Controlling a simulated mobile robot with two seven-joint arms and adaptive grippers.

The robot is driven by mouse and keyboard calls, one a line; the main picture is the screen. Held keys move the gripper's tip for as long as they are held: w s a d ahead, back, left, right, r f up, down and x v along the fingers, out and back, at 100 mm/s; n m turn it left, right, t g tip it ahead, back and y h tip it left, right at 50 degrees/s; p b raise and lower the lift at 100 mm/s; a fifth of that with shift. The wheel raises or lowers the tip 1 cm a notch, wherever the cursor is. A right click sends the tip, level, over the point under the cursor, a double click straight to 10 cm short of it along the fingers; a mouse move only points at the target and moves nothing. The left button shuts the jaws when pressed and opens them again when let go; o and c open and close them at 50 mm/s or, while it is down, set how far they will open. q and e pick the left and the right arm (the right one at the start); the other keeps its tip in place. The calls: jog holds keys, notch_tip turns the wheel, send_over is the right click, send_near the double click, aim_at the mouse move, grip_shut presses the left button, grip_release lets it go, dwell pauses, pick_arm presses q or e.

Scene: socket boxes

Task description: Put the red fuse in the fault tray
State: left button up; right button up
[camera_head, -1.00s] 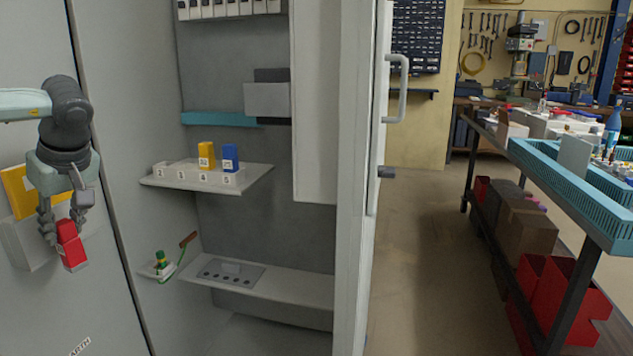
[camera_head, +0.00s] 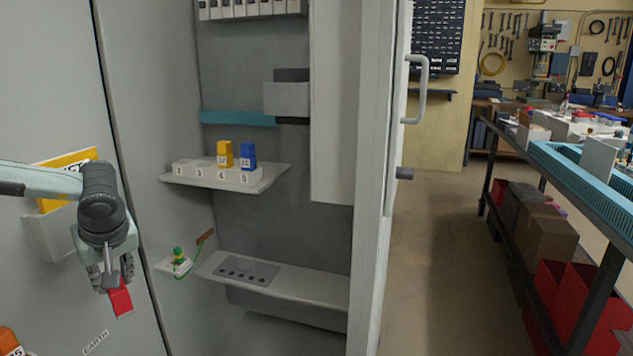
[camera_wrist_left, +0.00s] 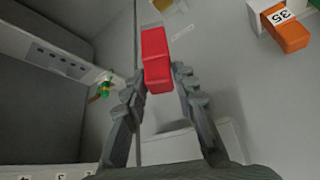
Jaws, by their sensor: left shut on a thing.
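My left gripper (camera_head: 112,284) is shut on the red fuse (camera_head: 121,301) at the left of the head view. The fuse hangs below the fingers, slightly tilted, in front of the grey cabinet wall. In the left wrist view the red fuse (camera_wrist_left: 156,58) sticks out beyond the tips of my left gripper (camera_wrist_left: 159,80). Its held end is partly hidden by the fingers in the head view. I cannot tell which thing is the fault tray. My right gripper is not in view.
A shelf holds a numbered block (camera_head: 198,172) with a yellow fuse (camera_head: 225,155) and a blue fuse (camera_head: 248,157). A lower shelf (camera_head: 310,283) carries a grey plate with holes. An orange fuse (camera_head: 10,342) marked 35 shows at lower left. The cabinet door (camera_head: 372,200) stands open.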

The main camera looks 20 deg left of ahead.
pick_arm(q)
jog(key=w+d+f+m+t+h, duration=0.1)
jog(key=w+d+f+m, duration=0.25)
jog(key=d, duration=0.35)
jog(key=w+d+f+m+t+h, duration=0.1)
jog(key=w+d+f+m+t, duration=0.15)
jog(key=d+f, duration=0.4)
jog(key=w+d+r+m+h, duration=0.1)
jog(key=d+m, duration=0.3)
jog(key=d, duration=0.7)
jog(key=w+d+r+m+h, duration=0.2)
jog(key=w+d+m, duration=0.1)
jog(key=d, duration=0.9)
jog(key=shift+d+r+m+h, duration=0.15)
jog(key=shift+r+m+h, duration=0.15)
jog(key=shift+m, duration=0.2)
jog(key=shift+s+t, duration=0.1)
jog(key=shift+t, duration=0.15)
